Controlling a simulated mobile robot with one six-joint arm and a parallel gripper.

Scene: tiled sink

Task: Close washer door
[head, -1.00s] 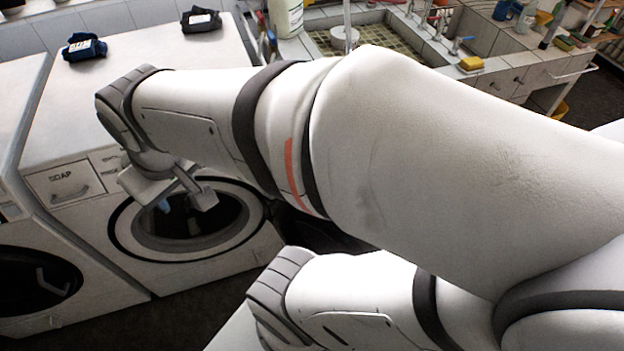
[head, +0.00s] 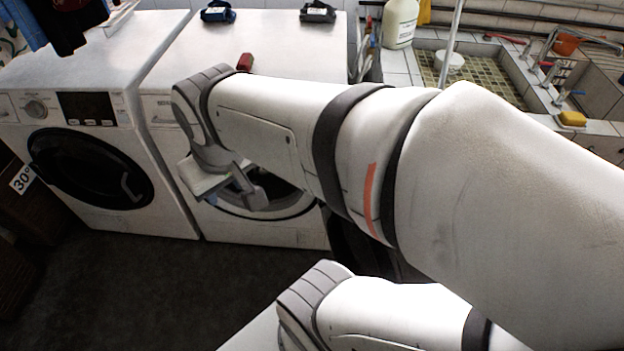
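A white washer (head: 265,60) stands in the middle, behind my arm. Its round front opening (head: 285,203) shows a dark drum, partly hidden by my gripper and arm. A dark rounded shape (head: 350,245) right of the opening, mostly behind my arm, may be its door swung out; I cannot tell. A second white washer (head: 165,190) stands at the left. Its black round door (head: 90,172) lies over its front; I cannot tell whether it is latched. My gripper (head: 256,199) is in front of the middle washer's opening. Its finger gap is not clear, and nothing shows held.
Dark clothes (head: 70,20) hang at the upper left. Two small folded cloths (head: 218,12) (head: 318,11) and a red object (head: 244,62) are on the middle washer. A tiled sink (head: 425,50) and white bottle (head: 400,22) are at right. The floor (head: 150,290) at lower left is clear.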

